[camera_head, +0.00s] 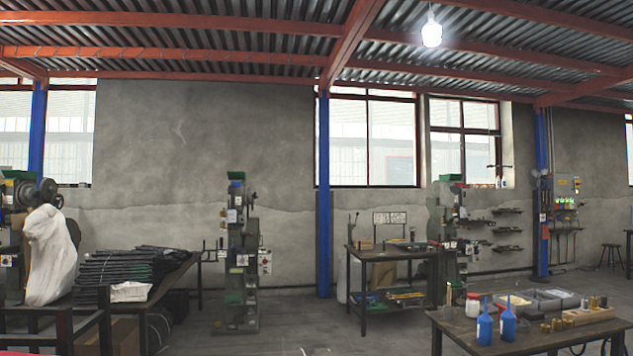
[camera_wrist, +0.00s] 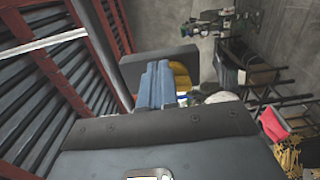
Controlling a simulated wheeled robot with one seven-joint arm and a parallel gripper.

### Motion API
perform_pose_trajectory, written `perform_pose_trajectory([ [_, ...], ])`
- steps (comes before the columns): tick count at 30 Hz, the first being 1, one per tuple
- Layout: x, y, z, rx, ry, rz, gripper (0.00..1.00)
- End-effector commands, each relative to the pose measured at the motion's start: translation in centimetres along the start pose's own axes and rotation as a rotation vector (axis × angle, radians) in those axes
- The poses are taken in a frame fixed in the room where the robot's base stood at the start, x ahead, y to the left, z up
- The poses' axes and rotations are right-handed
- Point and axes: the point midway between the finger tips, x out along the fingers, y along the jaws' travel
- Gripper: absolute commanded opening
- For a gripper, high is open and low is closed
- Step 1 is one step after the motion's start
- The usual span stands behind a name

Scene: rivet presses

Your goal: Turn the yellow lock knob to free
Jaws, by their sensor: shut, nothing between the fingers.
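My gripper (camera_wrist: 153,86) shows in the middle of the wrist view, its blue-grey fingers together with nothing between them. A rounded yellow thing (camera_wrist: 181,77) shows just right of the fingers, partly hidden behind them. It may be the yellow lock knob, but too little of it shows to be sure, and I cannot tell whether the fingers touch it. My gripper is not seen in the head view, and I cannot make out a yellow lock knob there.
A green press (camera_head: 241,255) stands mid-floor in the head view. A dark bench (camera_head: 390,252) is right of it. A wooden table (camera_head: 462,333) with two blue bottles (camera_head: 496,325) is at front right. A white sack (camera_head: 52,258) is at left. Open floor lies between.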

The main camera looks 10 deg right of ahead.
Motion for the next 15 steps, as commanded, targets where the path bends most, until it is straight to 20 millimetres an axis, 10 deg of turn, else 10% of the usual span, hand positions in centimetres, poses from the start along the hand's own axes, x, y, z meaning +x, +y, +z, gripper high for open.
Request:
perform_pose_trajectory([
  [15, -5.3, 0.0, 0.0, -0.001, 0.0, 0.002, 0.0],
])
